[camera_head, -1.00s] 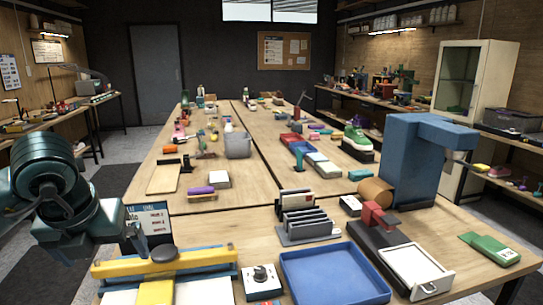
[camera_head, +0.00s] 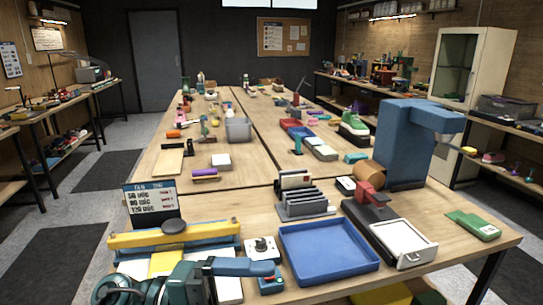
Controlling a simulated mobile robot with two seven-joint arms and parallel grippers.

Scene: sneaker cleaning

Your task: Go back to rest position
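My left arm, dark teal, comes in low at the bottom left of the head view. Its end, with my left gripper (camera_head: 238,268), is over the front edge of the near table (camera_head: 230,205), in front of the yellow and blue frame (camera_head: 175,236). A blue part of it reaches right toward a small blue and red box (camera_head: 269,281). The fingertips cannot be made out clearly, and I see nothing held. My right gripper is not in view.
A blue tray (camera_head: 328,252), a knob box (camera_head: 261,248), a slotted grey rack (camera_head: 305,205) and a white-topped device (camera_head: 404,242) crowd the front edge. A tall blue machine (camera_head: 405,150) stands right.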

